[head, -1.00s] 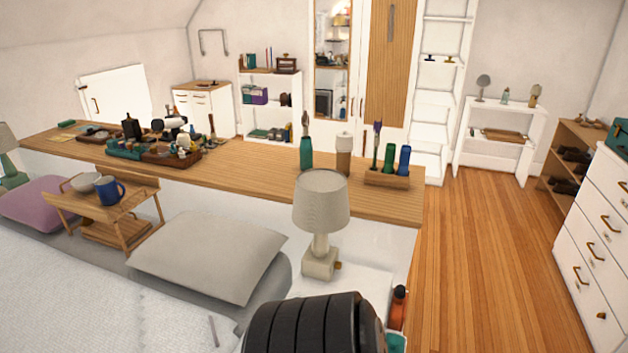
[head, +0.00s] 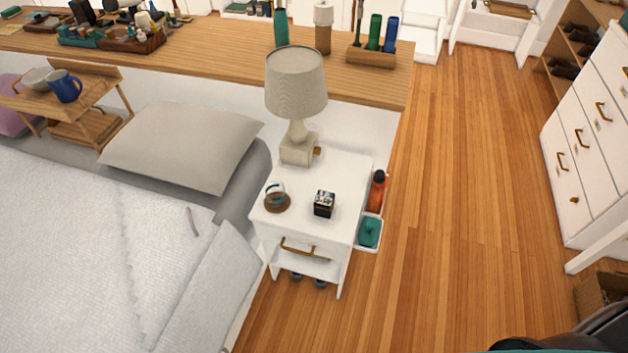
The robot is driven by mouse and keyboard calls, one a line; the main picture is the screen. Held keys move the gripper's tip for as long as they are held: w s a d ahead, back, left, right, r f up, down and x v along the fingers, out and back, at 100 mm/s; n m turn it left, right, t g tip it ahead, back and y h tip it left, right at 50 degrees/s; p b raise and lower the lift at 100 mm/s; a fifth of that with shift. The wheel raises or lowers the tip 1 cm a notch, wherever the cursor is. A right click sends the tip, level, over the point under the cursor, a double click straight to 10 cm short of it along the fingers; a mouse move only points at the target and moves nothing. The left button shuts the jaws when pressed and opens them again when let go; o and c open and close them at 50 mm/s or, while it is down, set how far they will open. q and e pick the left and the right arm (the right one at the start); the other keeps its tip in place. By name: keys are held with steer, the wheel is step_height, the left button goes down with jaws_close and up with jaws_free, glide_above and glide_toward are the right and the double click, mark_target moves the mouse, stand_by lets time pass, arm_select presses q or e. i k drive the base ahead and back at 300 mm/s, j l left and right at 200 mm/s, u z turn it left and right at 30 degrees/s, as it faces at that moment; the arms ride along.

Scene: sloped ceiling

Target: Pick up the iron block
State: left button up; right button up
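A small dark block with a shiny, silvery top (head: 324,204) sits on the white nightstand (head: 345,168). It looks like the iron block, but it is too small to be sure of its material. It stands near the front of the nightstand top, apart from the lamp. Neither of my grippers shows in the head view, and nothing touches the block.
A round brown-based glass item (head: 277,198) is left of the block. A lamp (head: 296,95) stands behind. An orange bottle (head: 377,192) and a teal box (head: 369,232) are beside the nightstand's right side. The bed (head: 90,270) is left; wooden floor (head: 450,220) is clear right.

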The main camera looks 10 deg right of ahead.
mark_target(324, 202)
steer(key=z, duration=0.55)
steer(key=u, duration=3.1)
steer(key=k+l, duration=0.25)
steer(key=k+l+z, duration=0.15)
steer(key=l, duration=0.3)
steer(key=k+l, duration=0.25)
steer(key=l, duration=0.15)
steer(key=k+l+z, duration=0.15)
steer(key=l, duration=0.25)
steer(key=k+l, duration=0.25)
steer(key=l, duration=0.15)
steer(key=k+l+z, duration=0.15)
steer(key=l, duration=0.25)
steer(key=k+l, duration=0.2)
steer(key=l, duration=0.2)
steer(key=k+l+z, duration=0.15)
steer(key=l, duration=0.3)
